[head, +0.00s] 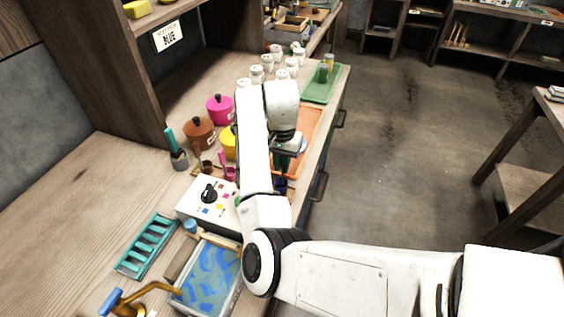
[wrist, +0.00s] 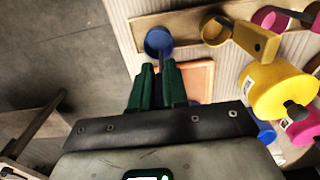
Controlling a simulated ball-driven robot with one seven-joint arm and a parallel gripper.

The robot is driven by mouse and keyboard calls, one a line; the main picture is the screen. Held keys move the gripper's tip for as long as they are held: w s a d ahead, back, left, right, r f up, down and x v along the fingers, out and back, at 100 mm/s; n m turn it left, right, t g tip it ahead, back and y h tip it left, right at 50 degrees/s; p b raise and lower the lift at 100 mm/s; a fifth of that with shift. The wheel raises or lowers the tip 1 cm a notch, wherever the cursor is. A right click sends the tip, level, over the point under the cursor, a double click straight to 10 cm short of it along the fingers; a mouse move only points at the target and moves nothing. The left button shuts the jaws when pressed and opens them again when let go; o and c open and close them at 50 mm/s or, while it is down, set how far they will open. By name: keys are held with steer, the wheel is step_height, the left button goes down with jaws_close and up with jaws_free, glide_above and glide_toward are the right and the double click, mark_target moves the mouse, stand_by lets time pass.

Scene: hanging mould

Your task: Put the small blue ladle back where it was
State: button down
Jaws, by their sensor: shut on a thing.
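The small blue ladle (wrist: 158,41) shows in the wrist view, its round cup just beyond my fingertips and its dark handle running back between them. My gripper (wrist: 160,72), with green fingers, is shut on that handle. The cup overlaps the left end of a wooden strip (wrist: 185,18); I cannot tell whether they touch. A yellow ladle (wrist: 216,29) lies along this strip to the right of the blue one. In the head view my gripper (head: 283,165) is over the bench's front edge, and my arm hides much around it.
An orange tray (head: 308,140) lies on the bench near my gripper. A yellow pot (wrist: 274,88) and a pink pot (wrist: 302,130) stand close by on the right in the wrist view. A white control box (head: 208,200) stands nearer. The floor (head: 410,150) right of the bench is clear.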

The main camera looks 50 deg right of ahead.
steer(key=shift+f, duration=0.2)
steer(key=c, duration=1.1)
jaws_free()
step_height(320, 180, up, 12)
steer(key=shift+r+p, duration=0.1)
steer(key=shift+p, duration=0.65)
steer(key=s+d+f+n+h, duration=0.1)
steer(key=s+f+n+h, duration=0.4)
steer(key=s+f, duration=0.6)
steer(key=s+a+f+n+y, duration=0.1)
steer(key=s+a+f+n, duration=0.1)
steer(key=s+a, duration=0.3)
steer(key=s+a+f+n+y, duration=0.2)
steer(key=s+a+f+n, duration=0.1)
steer(key=s+a, duration=0.2)
steer(key=s+a+f+n+t+y, duration=0.1)
steer(key=s+a+f+n, duration=0.2)
steer(key=s+a, duration=0.2)
steer(key=shift+s+a+f+y, duration=0.15)
steer(key=shift+s+a+y, duration=0.05)
steer(key=shift+a, duration=0.35)
steer(key=shift+s+a+f+y, duration=0.1)
steer(key=shift+s+a+y, duration=0.1)
steer(key=shift+a, duration=0.3)
